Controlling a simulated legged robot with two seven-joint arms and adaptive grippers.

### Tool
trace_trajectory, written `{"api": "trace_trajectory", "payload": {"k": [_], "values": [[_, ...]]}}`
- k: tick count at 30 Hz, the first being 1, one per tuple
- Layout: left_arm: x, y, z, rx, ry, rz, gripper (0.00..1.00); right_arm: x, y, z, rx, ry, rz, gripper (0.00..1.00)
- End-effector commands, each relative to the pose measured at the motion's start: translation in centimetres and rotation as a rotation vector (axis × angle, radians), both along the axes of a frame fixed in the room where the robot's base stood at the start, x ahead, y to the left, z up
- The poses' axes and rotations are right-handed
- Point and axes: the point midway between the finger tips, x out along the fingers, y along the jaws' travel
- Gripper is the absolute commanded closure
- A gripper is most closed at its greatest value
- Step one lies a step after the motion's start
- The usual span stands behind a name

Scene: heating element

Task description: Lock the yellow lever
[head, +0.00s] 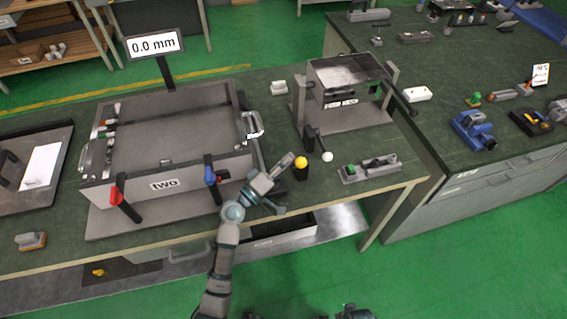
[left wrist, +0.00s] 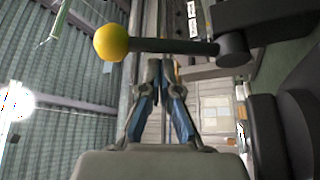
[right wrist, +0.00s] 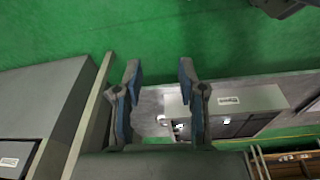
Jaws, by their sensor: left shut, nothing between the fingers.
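The yellow lever (head: 301,163) shows in the head view as a yellow ball knob over a short dark post, near the front edge of the bench. In the left wrist view its yellow ball (left wrist: 110,42) sits at the left end of a dark rod, which runs right to a dark pivot. My left gripper (head: 289,160) is just left of the knob in the head view. In the left wrist view my left gripper (left wrist: 161,66) is shut and empty, its tips close by the rod; contact is unclear. My right gripper (right wrist: 160,75) is open and empty, away from the lever.
A white-balled lever (head: 327,156) stands right of the yellow one. A raised press-like fixture (head: 345,80) is behind.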

Motion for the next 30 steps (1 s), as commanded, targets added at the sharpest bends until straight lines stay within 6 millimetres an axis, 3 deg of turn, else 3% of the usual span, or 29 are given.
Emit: {"api": "trace_trajectory", "payload": {"k": [10,16,21,26,30], "values": [[-0.1,0.0,-0.2,0.003,-0.008,0.0,1.0,-0.1,0.0,-0.1,-0.001,0.005,0.0,0.6],[-0.3,0.0,-0.6,0.017,-0.047,-0.001,1.0,0.1,-0.1,3.4,-0.001,-0.015,-0.002,0.6],[-0.7,-0.1,-1.0,0.037,-0.109,-0.001,1.0,-0.5,-0.2,7.3,-0.001,-0.022,-0.007,0.6],[-1.1,-0.4,-0.9,0.044,-0.132,0.0,1.0,-1.2,-0.4,9.9,0.001,-0.027,-0.007,0.6],[-1.5,-0.5,-1.2,0.045,-0.131,-0.002,1.0,1.8,0.5,9.8,0.032,-0.164,0.001,0.6]]}}
